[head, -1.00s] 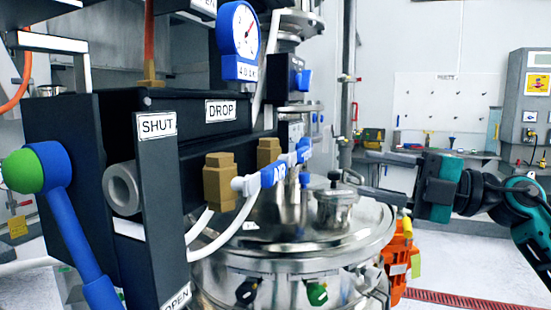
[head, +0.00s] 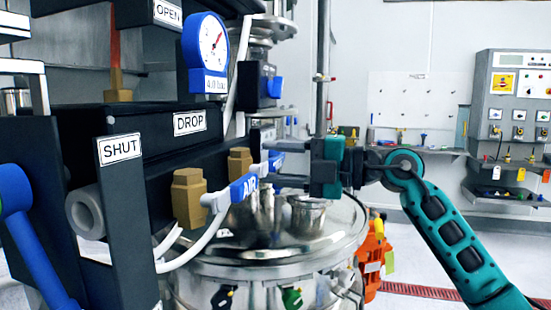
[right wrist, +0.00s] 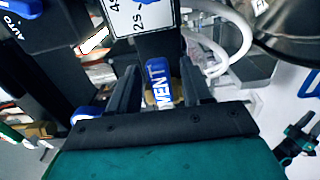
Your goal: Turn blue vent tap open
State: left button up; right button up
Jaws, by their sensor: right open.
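The blue vent tap handle (right wrist: 158,88), lettered VENT in white, lies between the two dark fingers of my right gripper (right wrist: 158,76) in the right wrist view. The fingers are open, with a gap on each side of the handle. In the head view my right gripper (head: 290,166) reaches in from the right, above the steel vessel. A blue handle end (head: 275,162) shows at its fingertips, just behind the blue AIR tap (head: 243,188); its lettering is not readable there.
Brass fittings (head: 188,196) and white hoses sit left of the taps. The steel vessel lid (head: 330,240) lies below my right gripper. A gauge (head: 207,45) and a dark box with a blue knob (head: 273,88) are above. Free room lies to the right.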

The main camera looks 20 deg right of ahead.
jog(key=shift+w+a, duration=0.2)
jog(key=shift+a, duration=0.1)
jog(key=shift+c, duration=0.3)
grip_shut()
